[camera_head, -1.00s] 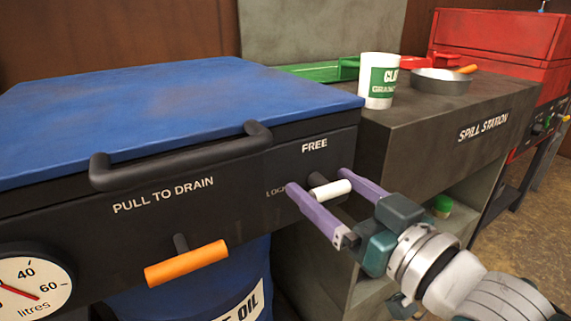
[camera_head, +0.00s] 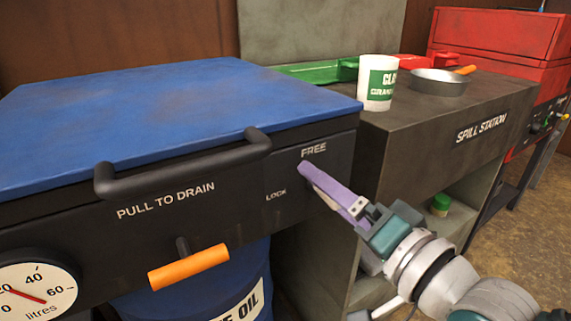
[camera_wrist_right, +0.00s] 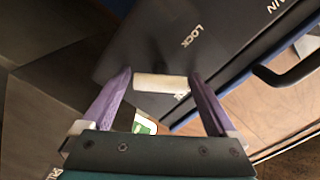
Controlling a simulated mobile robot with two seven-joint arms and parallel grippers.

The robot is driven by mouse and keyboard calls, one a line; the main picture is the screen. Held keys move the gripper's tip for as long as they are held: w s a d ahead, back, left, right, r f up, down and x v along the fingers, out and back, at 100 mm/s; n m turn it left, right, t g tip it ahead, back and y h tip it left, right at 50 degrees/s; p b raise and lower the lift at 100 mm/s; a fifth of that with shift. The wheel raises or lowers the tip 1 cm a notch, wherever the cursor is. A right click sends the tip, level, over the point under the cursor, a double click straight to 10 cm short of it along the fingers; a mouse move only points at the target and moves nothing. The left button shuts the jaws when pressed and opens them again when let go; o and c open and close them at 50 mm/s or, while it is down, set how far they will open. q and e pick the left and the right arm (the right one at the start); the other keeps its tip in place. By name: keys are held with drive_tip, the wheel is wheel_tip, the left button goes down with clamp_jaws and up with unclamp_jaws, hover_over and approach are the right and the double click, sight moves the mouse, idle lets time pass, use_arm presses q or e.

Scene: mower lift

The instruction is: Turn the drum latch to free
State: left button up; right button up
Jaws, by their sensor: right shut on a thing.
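The drum latch is a short white handle (camera_wrist_right: 160,83) on the dark front panel (camera_head: 285,172) of the blue-lidded drum unit. My right gripper (camera_head: 318,180) is at the latch, just below the word FREE. Its purple fingers appear one over the other in the head view and hide the handle. In the right wrist view the handle spans the gap between the two fingers, and my right gripper is shut on it. The LOCK label (camera_head: 276,196) is uncovered, lower left of the fingers. My left gripper is out of view.
A black bar handle (camera_head: 185,170) and an orange drain handle (camera_head: 189,267) stick out left of the latch. A dial gauge (camera_head: 35,293) is at lower left. The spill station bench (camera_head: 430,145) stands close on the right, with a white cup (camera_head: 377,82) and a pan (camera_head: 439,82).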

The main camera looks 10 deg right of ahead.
drive_tip(key=m, duration=0.3)
drive_tip(key=shift+f+m+b, duration=0.1)
drive_tip(key=shift+m+b, duration=0.2)
drive_tip(key=shift+m, duration=0.1)
drive_tip(key=shift+m+b, duration=0.45)
drive_tip(key=shift+m, duration=1.25)
drive_tip(key=o, duration=1)
drive_tip(key=p+v, duration=0.2)
drive_tip(key=v, duration=0.8)
